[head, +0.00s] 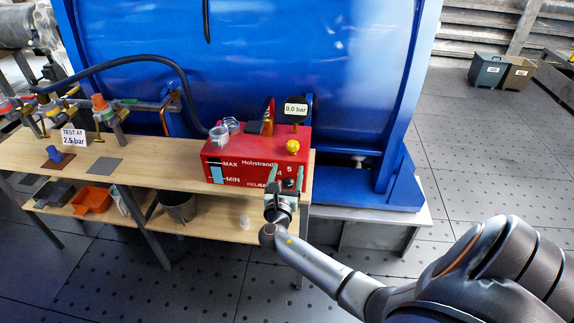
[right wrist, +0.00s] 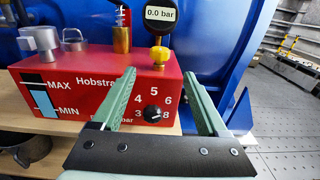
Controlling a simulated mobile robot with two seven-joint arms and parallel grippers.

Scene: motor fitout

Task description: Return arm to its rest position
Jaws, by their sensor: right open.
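My right gripper (head: 280,182) is in front of the red pump box at the right end of the wooden bench, its arm coming in from the lower right. In the right wrist view its two green fingers (right wrist: 163,100) are spread apart with nothing between them. The red box (head: 225,150) carries a numbered black dial (right wrist: 153,114), a yellow knob (right wrist: 160,54) and a gauge reading 0.0 bar (right wrist: 160,15). The dial shows beyond and between the fingers; I cannot tell how far off it is. My left gripper is not in view.
A large blue tank (head: 300,60) stands behind the bench (head: 150,162). A "TEST AT 2.5 bar" sign (head: 74,137) and valves are at left. An orange bin (head: 92,200) and a pot (head: 178,207) sit on the lower shelf.

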